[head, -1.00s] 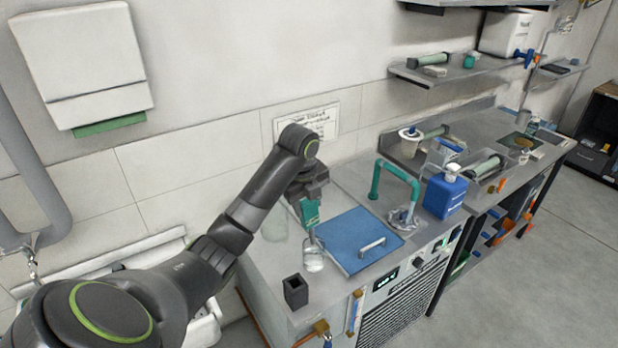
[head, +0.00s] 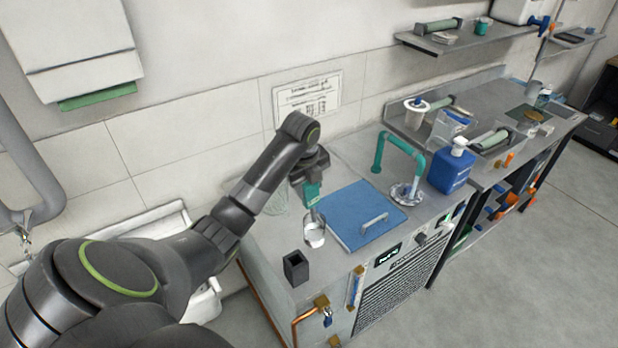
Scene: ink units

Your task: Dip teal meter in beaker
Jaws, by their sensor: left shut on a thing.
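The teal meter (head: 312,194) is upright in my left gripper (head: 311,180), which is shut on its upper part. My right gripper is out of view.
A black square holder (head: 296,268) stands in front of the beaker. A blue lid with a handle (head: 350,208) lies to the right. Beyond it are a teal curved pipe (head: 408,145) and a blue bottle (head: 450,168).

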